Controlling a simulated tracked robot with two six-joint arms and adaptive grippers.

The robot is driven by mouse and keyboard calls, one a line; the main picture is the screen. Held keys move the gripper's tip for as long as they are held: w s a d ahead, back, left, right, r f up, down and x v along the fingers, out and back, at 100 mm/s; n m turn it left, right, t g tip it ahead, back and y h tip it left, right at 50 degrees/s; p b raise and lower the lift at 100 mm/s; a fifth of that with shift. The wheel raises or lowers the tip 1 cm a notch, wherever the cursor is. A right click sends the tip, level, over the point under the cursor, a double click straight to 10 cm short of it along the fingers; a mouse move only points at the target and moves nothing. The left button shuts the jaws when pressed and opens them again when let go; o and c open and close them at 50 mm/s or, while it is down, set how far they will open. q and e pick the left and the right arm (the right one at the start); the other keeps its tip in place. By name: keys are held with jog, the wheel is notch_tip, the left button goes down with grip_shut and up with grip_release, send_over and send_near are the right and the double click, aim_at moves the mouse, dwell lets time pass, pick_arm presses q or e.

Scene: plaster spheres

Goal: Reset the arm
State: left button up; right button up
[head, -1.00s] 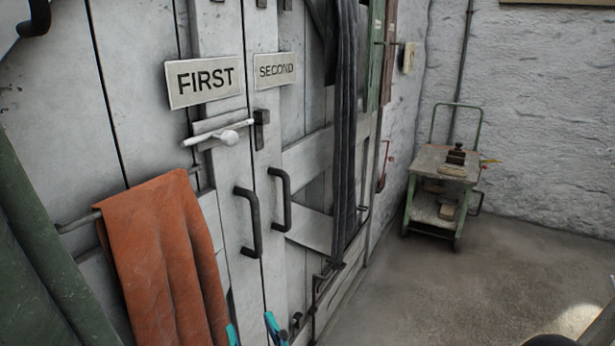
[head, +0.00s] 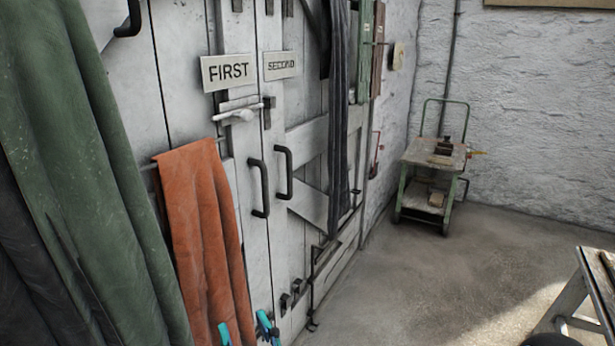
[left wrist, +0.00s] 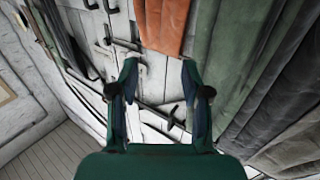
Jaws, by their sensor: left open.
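My left gripper (head: 245,331) shows at the bottom edge of the head view, as two teal fingertips in front of the lower doors. In the left wrist view (left wrist: 157,85) its two fingers stand apart with nothing between them, and the white door boards lie beyond. It is open and empty. My right gripper is not in view.
White double doors carry signs FIRST (head: 228,71) and SECOND (head: 280,65), a white latch bar (head: 240,114) and black handles (head: 259,188). An orange cloth (head: 205,240) and green curtain (head: 85,170) hang left. A cart (head: 432,165) stands at the back; bare floor lies between.

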pick_arm(q)
jog(key=w+a+f+g+y+p, duration=0.1)
jog(key=w+a+f+g+y, duration=0.3)
jog(key=a+f, duration=0.8)
jog(key=a+f+m+g+h+p, duration=0.1)
jog(key=a+f+g+h, duration=0.35)
jog(key=f, duration=1.05)
jog(key=s+d+f+m+g+h, duration=0.1)
jog(key=s+d+f+h, duration=0.1)
jog(key=s+f+h, duration=0.35)
jog(key=s+d+f+g+h, duration=0.1)
jog(key=s+d+f+h, duration=0.15)
jog(key=f, duration=0.55)
jog(key=s+d+f+m+g+h, duration=0.1)
jog(key=s+d+g+h, duration=0.2)
jog(key=s+d+g, duration=0.2)
jog(key=s+d, duration=0.3)
jog(key=s, duration=0.1)
jog(key=shift+d+h, duration=0.15)
jog(key=shift+h, duration=0.2)
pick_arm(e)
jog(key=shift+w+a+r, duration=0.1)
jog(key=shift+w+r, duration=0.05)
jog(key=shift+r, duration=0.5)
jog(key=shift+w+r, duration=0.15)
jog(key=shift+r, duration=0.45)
